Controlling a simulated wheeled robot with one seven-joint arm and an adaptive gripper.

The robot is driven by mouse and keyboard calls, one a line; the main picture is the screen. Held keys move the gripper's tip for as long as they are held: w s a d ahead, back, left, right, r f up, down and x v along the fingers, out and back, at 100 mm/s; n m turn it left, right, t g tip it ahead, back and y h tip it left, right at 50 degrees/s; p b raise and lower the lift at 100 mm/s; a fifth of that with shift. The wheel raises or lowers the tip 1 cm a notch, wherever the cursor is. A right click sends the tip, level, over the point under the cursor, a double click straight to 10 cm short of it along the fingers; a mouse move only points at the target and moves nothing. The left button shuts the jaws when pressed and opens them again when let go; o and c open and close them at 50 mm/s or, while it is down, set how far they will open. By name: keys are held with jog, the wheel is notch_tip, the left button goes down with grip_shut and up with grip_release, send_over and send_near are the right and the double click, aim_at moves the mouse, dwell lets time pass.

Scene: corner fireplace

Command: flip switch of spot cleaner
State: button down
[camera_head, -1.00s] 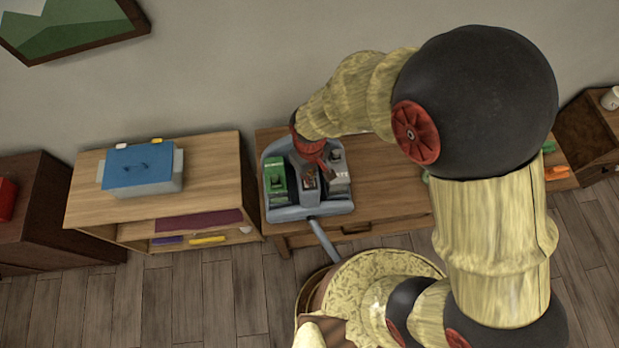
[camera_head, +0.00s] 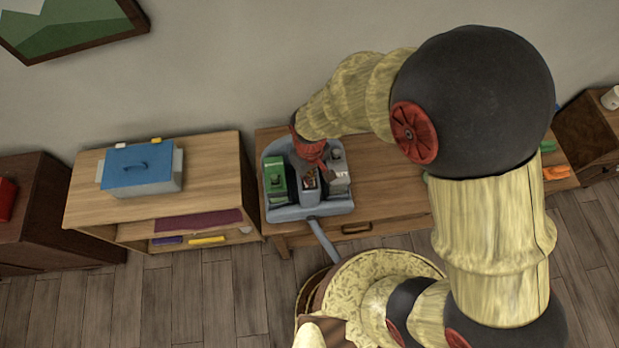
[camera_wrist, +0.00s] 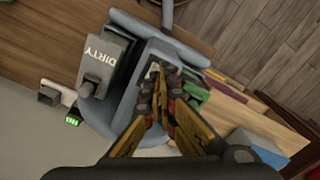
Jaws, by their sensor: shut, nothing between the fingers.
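The spot cleaner (camera_head: 290,214) stands on a wooden table, a grey-blue body with a green tank (camera_head: 274,172) on its left side and a grey tank on its right. In the wrist view the grey tank (camera_wrist: 104,62) carries the word DIRTY. My gripper (camera_wrist: 160,74) is shut and empty, its fingers pointing at the middle section of the cleaner between the two tanks. It also shows in the head view (camera_head: 316,160), over the top of the cleaner. The switch is not clearly visible; the fingers cover part of the middle section.
The wooden table (camera_head: 390,206) extends right of the cleaner, with green and orange things at its far right end. A grey hose (camera_head: 323,240) drops from the cleaner's front. A shelf (camera_head: 215,190) with a blue-lidded box (camera_head: 139,165) stands close on the left. The wall is behind.

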jog(key=shift+f+b, duration=0.55)
jog(key=shift+f, duration=0.25)
dwell(0.4)
jog(key=shift+r, duration=0.15)
jog(key=shift+r+p, duration=2.45)
jog(key=shift+r, duration=0.95)
